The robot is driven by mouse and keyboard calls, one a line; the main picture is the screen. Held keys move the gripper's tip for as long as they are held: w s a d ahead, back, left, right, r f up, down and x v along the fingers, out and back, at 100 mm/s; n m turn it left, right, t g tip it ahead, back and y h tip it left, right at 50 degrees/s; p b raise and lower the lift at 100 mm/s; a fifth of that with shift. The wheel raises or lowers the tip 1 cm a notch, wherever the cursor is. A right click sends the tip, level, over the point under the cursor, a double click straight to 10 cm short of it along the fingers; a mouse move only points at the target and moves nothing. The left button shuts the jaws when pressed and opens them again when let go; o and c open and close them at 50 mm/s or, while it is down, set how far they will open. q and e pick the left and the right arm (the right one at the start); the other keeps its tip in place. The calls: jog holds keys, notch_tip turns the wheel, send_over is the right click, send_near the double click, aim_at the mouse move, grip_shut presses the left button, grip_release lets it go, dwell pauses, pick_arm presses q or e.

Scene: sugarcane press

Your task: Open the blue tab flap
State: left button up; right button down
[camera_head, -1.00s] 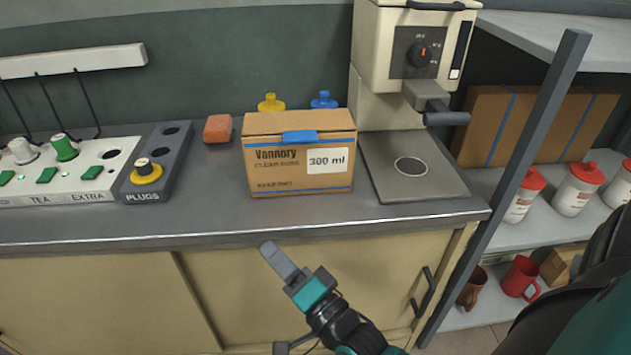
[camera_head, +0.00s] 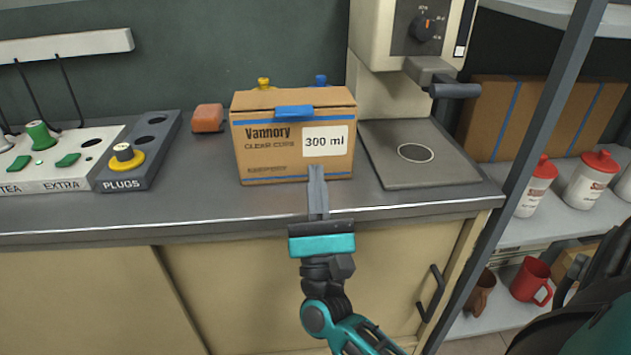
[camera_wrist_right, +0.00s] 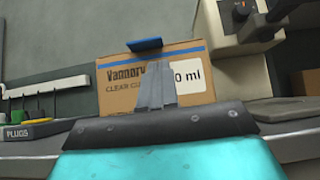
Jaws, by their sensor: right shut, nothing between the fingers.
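The blue tab flap (camera_head: 294,112) sticks out from the top front edge of a closed cardboard box (camera_head: 262,160) on the metal counter. The box is printed "Vannory" and has a white "300 ml" label. In the right wrist view the tab (camera_wrist_right: 145,44) shows just above my fingertips, in front of the box (camera_wrist_right: 195,75). My right gripper (camera_head: 317,172) is shut and empty. It points at the lower front of the box, with its fingertips below the tab. I cannot tell whether they touch the box. My left gripper is not in view.
An orange block (camera_head: 208,118) and the plugs panel (camera_head: 140,150) are left of the box. A press machine with a flat plate (camera_head: 418,155) stands close on its right. Yellow (camera_head: 263,83) and blue bottle tops (camera_head: 320,80) show behind. A shelf post (camera_head: 545,110) rises at the right.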

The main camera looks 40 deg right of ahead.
aim_at(310, 112)
jog(key=x, duration=0.7)
jog(key=shift+r+p, duration=0.1)
jog(key=shift+p, duration=0.25)
